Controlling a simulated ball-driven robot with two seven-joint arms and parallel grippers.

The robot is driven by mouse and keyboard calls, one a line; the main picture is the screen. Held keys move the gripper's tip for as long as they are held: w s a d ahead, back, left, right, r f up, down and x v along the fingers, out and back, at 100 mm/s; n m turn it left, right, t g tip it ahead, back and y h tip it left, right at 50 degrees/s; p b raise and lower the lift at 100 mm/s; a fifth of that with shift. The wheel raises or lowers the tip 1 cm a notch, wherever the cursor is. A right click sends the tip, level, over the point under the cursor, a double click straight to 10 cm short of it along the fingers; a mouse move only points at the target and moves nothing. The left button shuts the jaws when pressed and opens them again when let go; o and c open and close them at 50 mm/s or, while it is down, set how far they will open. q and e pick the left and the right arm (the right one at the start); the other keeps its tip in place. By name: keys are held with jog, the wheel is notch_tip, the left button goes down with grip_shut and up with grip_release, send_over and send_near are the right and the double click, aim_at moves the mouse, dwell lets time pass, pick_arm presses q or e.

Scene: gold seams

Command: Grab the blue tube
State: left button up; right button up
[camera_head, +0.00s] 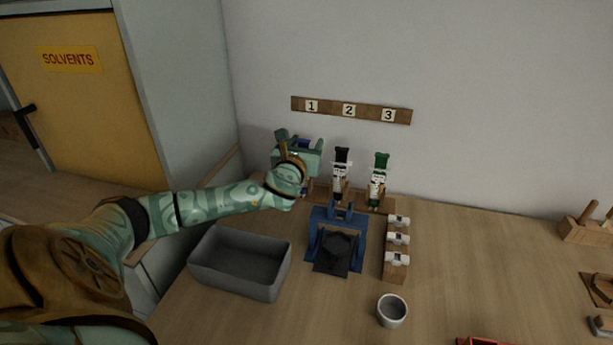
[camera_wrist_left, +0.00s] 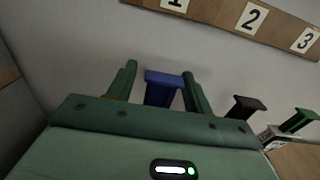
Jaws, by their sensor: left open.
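The blue tube shows as a blue cap (camera_wrist_left: 163,88) between the two fingers of my left gripper (camera_wrist_left: 159,72) in the left wrist view. The fingers are apart, one on each side of it, with a gap visible on the left. In the head view a bit of the blue cap (camera_head: 305,143) shows at my left gripper (camera_head: 302,147), below the number 1 label. The gripper and forearm hide the tube's body. My right gripper is not in view.
A black-capped tube (camera_head: 340,170) and a green-capped tube (camera_head: 379,178) stand close by on the right. A blue stand (camera_head: 355,222), a wooden block with white-topped pieces (camera_head: 396,270), a grey bin (camera_head: 240,285) and a cup (camera_head: 392,311) are nearer. The wall is close behind.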

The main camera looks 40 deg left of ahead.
pick_arm(q)
jog(key=shift+r, duration=0.15)
grip_shut()
